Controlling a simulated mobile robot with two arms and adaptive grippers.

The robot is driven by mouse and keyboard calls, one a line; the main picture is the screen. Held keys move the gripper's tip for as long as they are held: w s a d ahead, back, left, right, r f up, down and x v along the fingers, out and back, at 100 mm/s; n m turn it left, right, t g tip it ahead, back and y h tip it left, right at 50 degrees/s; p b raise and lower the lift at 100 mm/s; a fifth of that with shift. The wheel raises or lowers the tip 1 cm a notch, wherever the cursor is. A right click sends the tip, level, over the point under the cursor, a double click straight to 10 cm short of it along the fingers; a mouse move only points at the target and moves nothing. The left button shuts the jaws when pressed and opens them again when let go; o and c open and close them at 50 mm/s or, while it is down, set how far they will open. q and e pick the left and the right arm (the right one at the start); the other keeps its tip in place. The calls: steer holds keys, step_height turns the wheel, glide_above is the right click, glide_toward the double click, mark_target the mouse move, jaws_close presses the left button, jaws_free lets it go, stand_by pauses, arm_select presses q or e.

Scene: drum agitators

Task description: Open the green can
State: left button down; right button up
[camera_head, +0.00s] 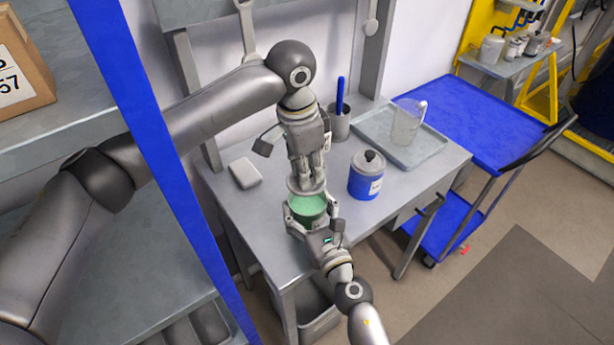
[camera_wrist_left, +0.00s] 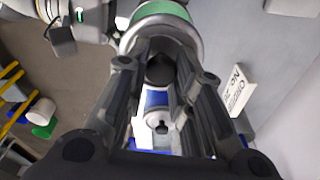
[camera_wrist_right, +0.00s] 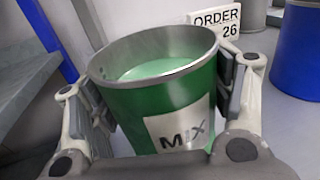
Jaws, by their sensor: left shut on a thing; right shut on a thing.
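The green can (camera_head: 308,208) stands upright near the front of the grey workbench. Its top is open, and pale green contents show inside it in the right wrist view (camera_wrist_right: 165,110). My right gripper (camera_head: 313,222) is shut around the can's sides, with a finger pad on each side. My left gripper (camera_head: 306,172) is above the can, shut on the knob of a round grey lid (camera_head: 305,187). The lid is just above and behind the can's mouth, apart from the rim. In the left wrist view the dark knob (camera_wrist_left: 160,70) sits between the fingers.
A blue can (camera_head: 366,178) with its lid on stands right of the green can. Behind are a cup (camera_head: 340,127) with a blue stick and a tray (camera_head: 428,150) with a clear jug (camera_head: 407,122). An order card (camera_wrist_right: 212,25) stands behind.

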steer(key=o, duration=1.5)
